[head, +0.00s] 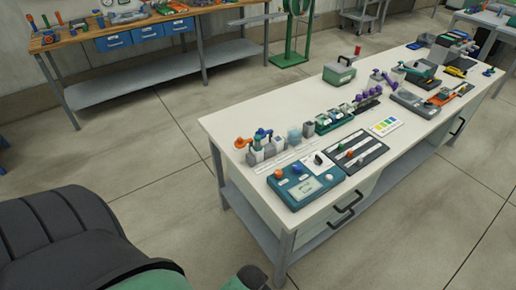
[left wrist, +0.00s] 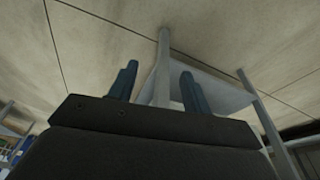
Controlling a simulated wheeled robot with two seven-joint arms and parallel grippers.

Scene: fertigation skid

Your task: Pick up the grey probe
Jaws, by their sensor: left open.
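I cannot single out the grey probe with certainty; the parts on the white bench are small in the head view. A teal instrument box (head: 306,183) with an orange knob and a pale display lies at the bench's near end. Small grey blocks with orange and blue tops (head: 260,149) stand behind it. My left gripper (left wrist: 159,68) shows in the left wrist view, its two dark teal fingers apart with nothing between them. A bench leg and lower shelf appear beyond the fingers. My left gripper is not visible in the head view. My right gripper is in neither view.
A wooden workbench (head: 75,42) stands at the back left. The floor between the benches is clear.

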